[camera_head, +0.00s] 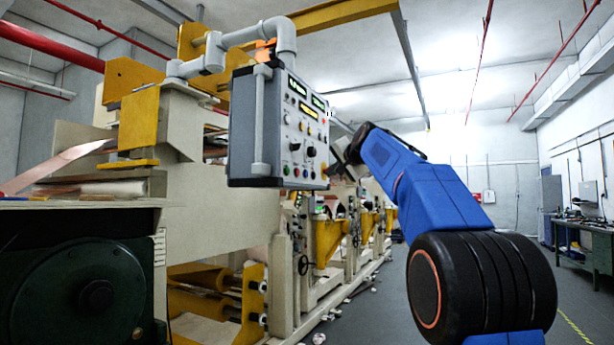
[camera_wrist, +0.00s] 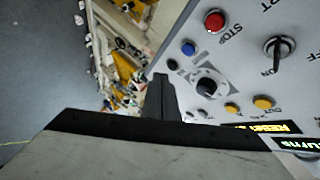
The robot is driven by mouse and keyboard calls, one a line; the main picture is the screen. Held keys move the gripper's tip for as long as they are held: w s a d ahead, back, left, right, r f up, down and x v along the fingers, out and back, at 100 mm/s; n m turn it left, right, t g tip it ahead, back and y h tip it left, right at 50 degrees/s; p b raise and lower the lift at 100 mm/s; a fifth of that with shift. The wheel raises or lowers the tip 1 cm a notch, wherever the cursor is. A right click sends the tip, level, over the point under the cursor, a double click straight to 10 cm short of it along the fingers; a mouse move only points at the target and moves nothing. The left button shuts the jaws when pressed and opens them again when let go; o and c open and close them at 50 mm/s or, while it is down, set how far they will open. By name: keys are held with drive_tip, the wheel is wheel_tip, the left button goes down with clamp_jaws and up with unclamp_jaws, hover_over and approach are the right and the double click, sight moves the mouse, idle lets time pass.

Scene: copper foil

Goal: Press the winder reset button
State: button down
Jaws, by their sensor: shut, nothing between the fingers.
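The grey control panel (camera_head: 276,105) hangs from a pipe arm in the head view, with displays, lamps, buttons and a black knob. My gripper (camera_head: 344,166) is at its lower right edge, small and partly hidden in that view. In the wrist view my gripper (camera_wrist: 162,80) is shut and empty, its dark fingers in front of the panel face (camera_wrist: 240,75). A blue button (camera_wrist: 187,48) and the black knob (camera_wrist: 207,85) are just right of the fingertips. A red button (camera_wrist: 214,21) is marked STOP. I cannot read which button is the winder reset, nor see any contact.
A black selector switch (camera_wrist: 277,47) and a yellow lamp (camera_wrist: 264,103) are farther right on the panel. Cream and yellow machinery (camera_head: 225,225) stands left and below. A workbench (camera_head: 585,240) is at the far right. The grey floor (camera_head: 380,300) between them is mostly open.

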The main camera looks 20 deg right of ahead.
drive_tip(key=shift+w+a, duration=1.7)
drive_tip(key=shift+w, duration=0.3)
drive_tip(key=shift+w+a, duration=0.1)
idle(0.6)
drive_tip(key=shift+w+a, duration=0.2)
drive_tip(key=shift+w, duration=0.05)
drive_tip(key=shift+w+a, duration=0.3)
drive_tip(key=shift+w, duration=0.05)
idle(1.0)
drive_tip(key=shift+s+d, duration=0.1)
idle(0.4)
drive_tip(key=shift+s+d, duration=0.45)
drive_tip(key=shift+s, duration=0.15)
drive_tip(key=shift+s+d, duration=1.65)
drive_tip(key=shift+s, duration=0.25)
drive_tip(key=shift+a, duration=0.1)
